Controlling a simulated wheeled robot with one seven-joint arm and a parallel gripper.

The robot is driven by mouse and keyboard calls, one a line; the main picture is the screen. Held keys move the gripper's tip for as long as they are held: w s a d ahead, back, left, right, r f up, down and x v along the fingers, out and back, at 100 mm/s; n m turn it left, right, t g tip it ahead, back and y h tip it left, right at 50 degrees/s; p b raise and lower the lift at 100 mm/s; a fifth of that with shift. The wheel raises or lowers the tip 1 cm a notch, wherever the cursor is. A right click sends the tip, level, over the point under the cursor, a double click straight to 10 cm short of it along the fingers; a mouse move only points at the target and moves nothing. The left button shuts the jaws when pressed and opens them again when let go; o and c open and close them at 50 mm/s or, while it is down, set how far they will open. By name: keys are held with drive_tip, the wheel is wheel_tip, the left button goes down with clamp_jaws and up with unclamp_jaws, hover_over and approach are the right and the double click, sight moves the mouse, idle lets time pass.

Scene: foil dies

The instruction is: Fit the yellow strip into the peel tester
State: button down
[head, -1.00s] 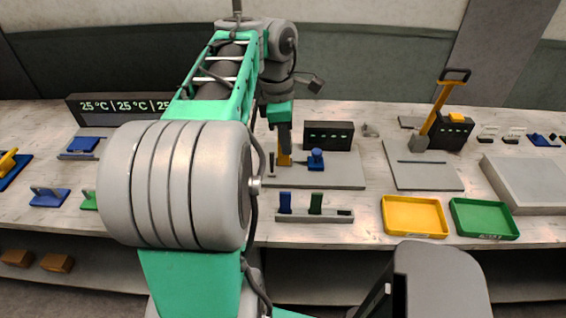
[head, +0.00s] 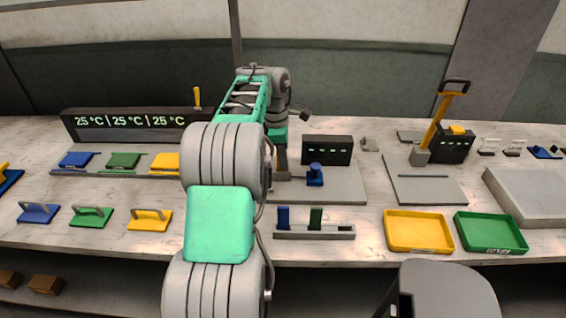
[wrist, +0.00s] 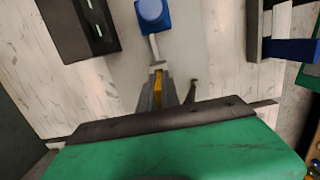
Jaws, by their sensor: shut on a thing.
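My gripper (wrist: 158,97) is shut on the yellow strip (wrist: 158,86), whose yellow shows between the fingers in the wrist view. The peel tester is a grey base plate (head: 342,188) with a black display box (head: 326,150) and a blue clamp (head: 315,175). In the wrist view the clamp (wrist: 152,12) lies just beyond the fingertips, with a thin light bar running from it toward the strip. The gripper is over the plate's left part, left of the clamp. I cannot tell whether the strip touches the tester. In the head view my arm mostly hides the strip.
A rack (head: 335,232) with a blue strip (head: 283,217) and a green strip (head: 316,217) stands at the front. Yellow (head: 418,232) and green (head: 490,233) trays lie to its right. A temperature display (head: 130,123) stands at the left. A yellow-handled press (head: 437,120) stands right.

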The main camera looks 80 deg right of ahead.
drive_tip(key=c, duration=1.6)
unclamp_jaws()
